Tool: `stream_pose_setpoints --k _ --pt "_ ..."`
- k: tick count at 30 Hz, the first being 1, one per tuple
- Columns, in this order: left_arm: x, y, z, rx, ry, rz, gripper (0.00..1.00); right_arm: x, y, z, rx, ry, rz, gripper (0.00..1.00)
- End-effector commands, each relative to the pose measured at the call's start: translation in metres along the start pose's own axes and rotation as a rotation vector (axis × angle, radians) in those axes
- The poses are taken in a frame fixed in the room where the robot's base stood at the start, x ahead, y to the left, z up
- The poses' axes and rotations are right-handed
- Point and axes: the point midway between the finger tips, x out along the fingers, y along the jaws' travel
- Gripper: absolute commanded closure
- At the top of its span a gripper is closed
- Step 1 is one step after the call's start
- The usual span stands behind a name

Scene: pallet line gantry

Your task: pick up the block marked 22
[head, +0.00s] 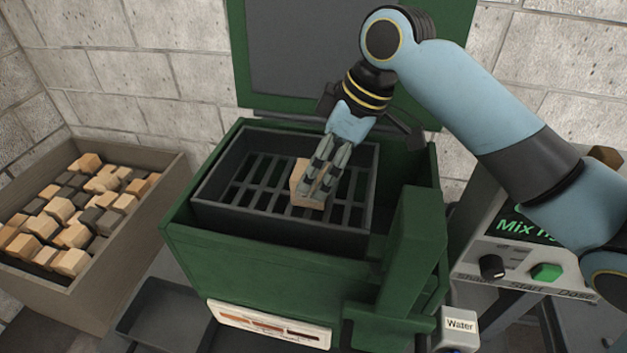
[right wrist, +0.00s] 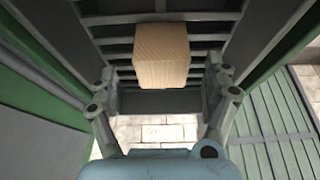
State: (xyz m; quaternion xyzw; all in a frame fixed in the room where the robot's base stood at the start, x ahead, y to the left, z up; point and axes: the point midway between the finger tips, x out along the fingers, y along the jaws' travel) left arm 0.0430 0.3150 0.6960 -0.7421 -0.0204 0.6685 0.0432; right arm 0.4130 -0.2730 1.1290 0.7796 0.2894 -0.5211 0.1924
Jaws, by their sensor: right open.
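A pale wooden block (head: 299,176) lies on the slatted floor of the dark metal basket (head: 212,188) inside the green machine. In the right wrist view the block (right wrist: 162,56) shows plain wood grain. No number 22 can be read on it. My right gripper (head: 318,187) points down into the basket and covers part of the block in the head view. In the right wrist view my right gripper (right wrist: 164,82) is open, with a finger on either side below the block. I cannot tell whether it touches the block. My left gripper is out of view.
A wooden crate (head: 150,188) full of light and dark blocks stands at the left. The green machine (head: 250,262) has high walls and a raised lid (head: 290,45) behind the basket. A control panel (head: 515,262) stands at the right, by a small container labelled Water (head: 460,326).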

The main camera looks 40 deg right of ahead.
Motion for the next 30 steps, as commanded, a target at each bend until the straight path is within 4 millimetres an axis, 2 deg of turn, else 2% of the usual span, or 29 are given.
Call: stream_pose_setpoints --k 3,6,14,17,30 --pt "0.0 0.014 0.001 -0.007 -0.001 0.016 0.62 0.021 -0.001 -0.002 0.003 0.001 -0.005 0.17" --pt "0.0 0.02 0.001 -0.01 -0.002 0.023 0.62 0.032 0.0 -0.002 0.002 0.002 -0.003 0.17" --pt "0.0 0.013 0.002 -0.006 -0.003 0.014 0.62 0.036 0.0 -0.001 0.0 0.001 0.0 0.17" --pt "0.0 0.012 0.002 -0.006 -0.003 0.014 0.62 0.036 0.0 -0.001 0.0 0.001 0.0 0.28" --pt "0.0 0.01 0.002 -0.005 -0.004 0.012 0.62 0.036 0.0 -0.002 0.0 0.002 0.0 0.85"
